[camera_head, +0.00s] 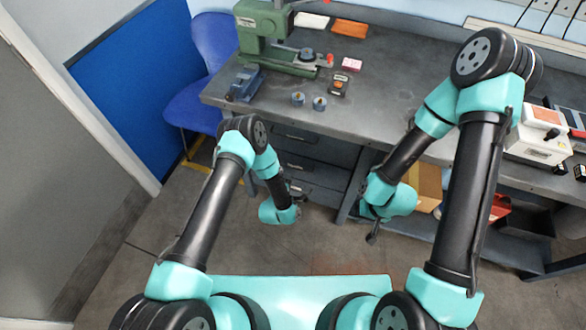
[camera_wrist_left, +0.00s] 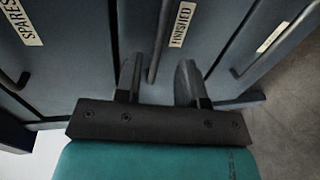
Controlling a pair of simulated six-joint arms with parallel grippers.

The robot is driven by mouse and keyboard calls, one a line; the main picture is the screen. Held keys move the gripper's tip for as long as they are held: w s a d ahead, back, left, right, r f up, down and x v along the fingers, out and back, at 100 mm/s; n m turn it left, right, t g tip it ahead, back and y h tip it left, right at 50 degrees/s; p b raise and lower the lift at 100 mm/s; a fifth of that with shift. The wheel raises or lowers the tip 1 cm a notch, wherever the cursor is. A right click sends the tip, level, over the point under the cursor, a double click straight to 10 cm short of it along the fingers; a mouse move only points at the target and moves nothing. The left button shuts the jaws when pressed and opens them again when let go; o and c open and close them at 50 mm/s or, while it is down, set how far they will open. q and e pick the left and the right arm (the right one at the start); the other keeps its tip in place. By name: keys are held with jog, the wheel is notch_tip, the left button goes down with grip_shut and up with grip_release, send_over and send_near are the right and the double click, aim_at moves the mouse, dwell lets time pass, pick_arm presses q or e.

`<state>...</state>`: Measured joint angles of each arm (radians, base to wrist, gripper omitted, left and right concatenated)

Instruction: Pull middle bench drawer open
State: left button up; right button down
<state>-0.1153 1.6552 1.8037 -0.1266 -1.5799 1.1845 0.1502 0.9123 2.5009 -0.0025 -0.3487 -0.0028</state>
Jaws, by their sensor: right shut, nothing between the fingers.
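The middle drawer, labelled FINISHED (camera_wrist_left: 181,24), fills the centre of the left wrist view. Its dark bar handle (camera_wrist_left: 160,40) runs down the picture between the two fingers of my left gripper (camera_wrist_left: 158,75). The fingers are apart, with a gap on each side of the handle; how deep they reach around it I cannot tell. The drawer fronts (camera_head: 300,163) show below the bench in the head view and look closed, partly hidden by my left arm. My right gripper (camera_head: 373,236) is shut and empty, pointing down in front of the bench, right of the drawers.
The SPARES drawer (camera_wrist_left: 25,22) and another labelled drawer (camera_wrist_left: 272,38) flank the middle one, each with a bar handle. The bench top (camera_head: 400,75) holds a green machine (camera_head: 262,25) and small parts. A blue chair (camera_head: 205,80) stands at left. Floor before the drawers is clear.

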aim_at(293, 168)
pick_arm(q)
jog(key=x, duration=0.7)
jog(key=shift+c, duration=0.2)
grip_shut()
